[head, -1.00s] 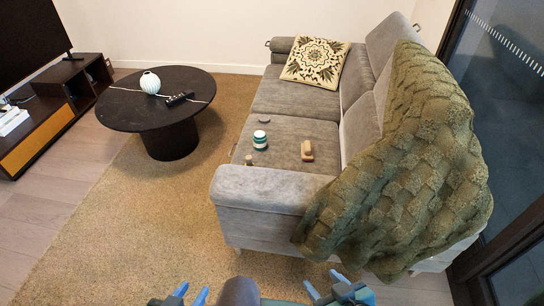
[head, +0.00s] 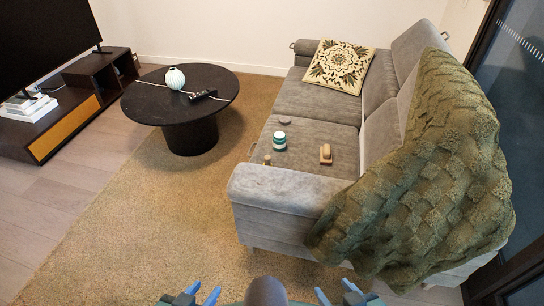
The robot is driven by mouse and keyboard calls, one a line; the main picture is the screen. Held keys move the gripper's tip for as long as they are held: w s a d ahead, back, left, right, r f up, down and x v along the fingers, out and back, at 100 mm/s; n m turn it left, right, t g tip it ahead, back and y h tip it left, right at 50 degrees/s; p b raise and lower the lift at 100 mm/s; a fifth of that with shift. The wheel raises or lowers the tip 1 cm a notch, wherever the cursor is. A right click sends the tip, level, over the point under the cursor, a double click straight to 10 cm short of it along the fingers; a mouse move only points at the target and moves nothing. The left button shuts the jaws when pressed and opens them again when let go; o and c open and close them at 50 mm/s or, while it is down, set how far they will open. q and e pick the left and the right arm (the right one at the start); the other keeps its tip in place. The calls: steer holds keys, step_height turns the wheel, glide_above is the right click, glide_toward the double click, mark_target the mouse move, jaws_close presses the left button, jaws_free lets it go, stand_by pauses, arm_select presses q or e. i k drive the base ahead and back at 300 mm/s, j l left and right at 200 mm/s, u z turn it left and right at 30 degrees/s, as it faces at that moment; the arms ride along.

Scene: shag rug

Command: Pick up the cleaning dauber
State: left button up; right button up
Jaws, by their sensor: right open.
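Several small things lie on the grey sofa's seat (head: 312,108). A tan wooden block-like piece (head: 326,154) lies near the backrest, and a small upright wooden piece (head: 267,160) is by the near armrest. Either could be the cleaning dauber; they are too small to tell. A white and green jar (head: 279,141) and a flat dark disc (head: 285,121) are close by. My left gripper (head: 203,293) and right gripper (head: 336,292) are at the bottom edge, well short of the sofa. Both have their blue fingertips apart, with nothing seen between them.
The sofa's near armrest (head: 285,187) stands between me and the seat. A green knitted blanket (head: 420,175) drapes over the backrest and the near right corner. A round black table (head: 150,100) stands at left. The rug (head: 165,220) in front is clear.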

mark_target(267, 159)
steer(key=i+j+u, duration=0.1)
steer(key=u, duration=0.25)
steer(key=i+u, duration=0.1)
steer(key=u, duration=0.3)
steer(key=i+j+u, duration=0.1)
steer(key=u, duration=0.25)
steer(key=i+u, duration=0.25)
steer(key=i, duration=0.55)
steer(key=i+l+u, duration=0.25)
steer(key=i, duration=0.5)
steer(key=i+u, duration=0.4)
steer(key=i, duration=0.3)
steer(key=i+l+u, duration=0.25)
steer(key=i+u, duration=0.15)
steer(key=i, duration=0.25)
steer(key=i+z, duration=0.15)
steer(key=z, duration=0.35)
steer(key=i+j+z, duration=0.15)
steer(key=z, duration=0.35)
steer(key=l+z, duration=0.15)
steer(key=z, duration=3.35)
